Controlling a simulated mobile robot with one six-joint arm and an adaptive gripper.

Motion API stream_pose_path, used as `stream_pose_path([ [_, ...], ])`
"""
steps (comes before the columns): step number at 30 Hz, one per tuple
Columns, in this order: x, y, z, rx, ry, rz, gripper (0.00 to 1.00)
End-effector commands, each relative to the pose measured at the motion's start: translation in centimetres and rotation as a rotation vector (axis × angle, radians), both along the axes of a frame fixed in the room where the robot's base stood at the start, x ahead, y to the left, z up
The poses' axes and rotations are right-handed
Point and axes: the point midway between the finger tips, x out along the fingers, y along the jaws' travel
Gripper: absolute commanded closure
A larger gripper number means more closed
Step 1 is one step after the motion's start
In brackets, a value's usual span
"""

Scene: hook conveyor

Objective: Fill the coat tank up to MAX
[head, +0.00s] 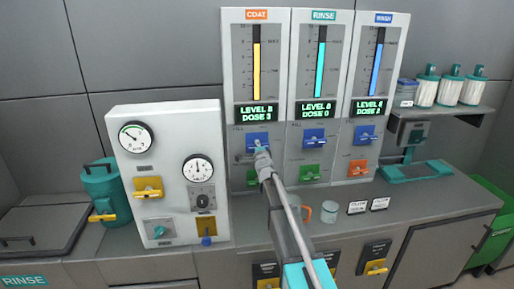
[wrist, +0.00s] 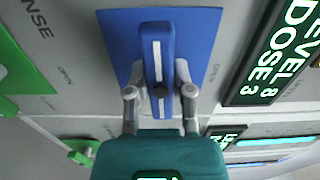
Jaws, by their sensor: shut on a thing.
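The coat panel (head: 237,66) is the left one of three, under an orange COAT sign. Its yellow gauge column (head: 257,72) reaches close to the upper mark; I cannot tell exactly how they line up. Its green display (head: 256,112) reads LEVEL 8, DOSE 3, and also shows in the wrist view (wrist: 272,60). My gripper (head: 262,151) is at the blue fill handle on this panel. In the wrist view my gripper (wrist: 160,92) has one finger on each side of the blue handle (wrist: 157,40), shut on it. In the head view my gripper partly hides the handle.
Below is a green dispense handle (wrist: 80,150), partly hidden by my arm in the head view. The rinse panel (head: 302,75) and wash panel (head: 354,90) stand to the right. A gauge box (head: 165,120) stands left.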

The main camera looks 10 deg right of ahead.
Motion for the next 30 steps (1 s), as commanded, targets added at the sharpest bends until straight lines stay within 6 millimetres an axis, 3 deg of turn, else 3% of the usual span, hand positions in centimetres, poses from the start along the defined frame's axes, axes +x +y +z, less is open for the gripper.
stream_pose_path([
  [3,0.0,0.0,0.0,-0.001,0.0,-0.001,1.0],
  [4,0.0,0.0,0.0,-0.001,0.0,-0.001,0.66],
  [9,0.0,0.0,0.0,-0.001,0.0,0.0,0.34],
  [23,-0.2,0.0,0.0,-0.002,0.0,0.0,0.34],
  [30,-2.1,0.0,0.0,-0.001,0.0,0.0,0.34],
])
